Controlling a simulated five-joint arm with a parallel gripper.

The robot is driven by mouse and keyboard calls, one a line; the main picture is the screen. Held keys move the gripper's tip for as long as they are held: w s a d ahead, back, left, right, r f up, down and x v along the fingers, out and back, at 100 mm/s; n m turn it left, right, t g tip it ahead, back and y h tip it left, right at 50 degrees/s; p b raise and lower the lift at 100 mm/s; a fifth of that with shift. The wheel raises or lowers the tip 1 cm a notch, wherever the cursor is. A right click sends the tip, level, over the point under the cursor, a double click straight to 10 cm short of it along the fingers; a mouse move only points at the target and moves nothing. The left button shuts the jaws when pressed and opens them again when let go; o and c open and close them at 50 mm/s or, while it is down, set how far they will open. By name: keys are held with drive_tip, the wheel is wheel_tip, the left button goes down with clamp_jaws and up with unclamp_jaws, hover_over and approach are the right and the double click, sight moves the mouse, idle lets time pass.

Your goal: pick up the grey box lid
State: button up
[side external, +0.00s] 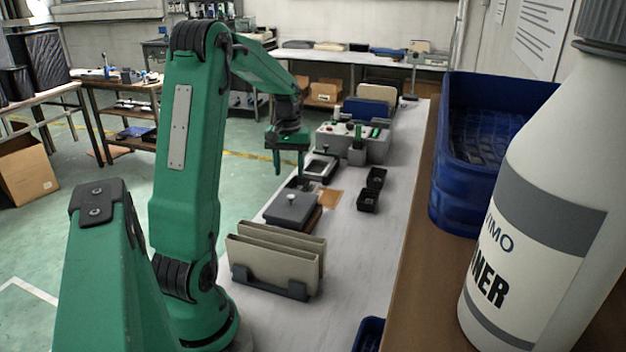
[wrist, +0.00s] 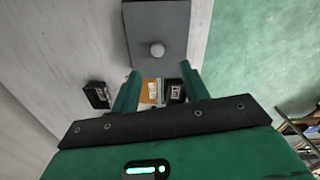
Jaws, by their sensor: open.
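The grey box lid (side external: 292,206) is a flat dark grey plate with a pale round knob, lying level on the bench in the side view. In the wrist view the lid (wrist: 157,25) is at the top, with its knob (wrist: 157,49) near its lower edge. My gripper (side external: 292,172) is above the bench, farther along it than the lid and higher. In the wrist view my gripper (wrist: 157,75) is open, its two green fingers apart with nothing held between them. The fingertips appear just below the lid in that picture.
Upright beige panels (side external: 276,262) in a dark rack stand in front of the lid. Small black bins (side external: 371,189) sit to its right, and a grey control box (side external: 352,146) stands beyond. A blue crate (side external: 488,150) and white bottle (side external: 535,200) occupy the right shelf.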

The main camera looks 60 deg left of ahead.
sight(291, 196)
drive_tip(key=shift+f, duration=1.35)
drive_tip(key=shift+f, duration=0.1)
drive_tip(key=shift+d+f, duration=0.15)
drive_tip(key=shift+f, duration=1.1)
drive_tip(key=shift+d+f, duration=0.15)
drive_tip(key=shift+f, duration=1.05)
drive_tip(key=shift+c, duration=0.5)
clamp_jaws()
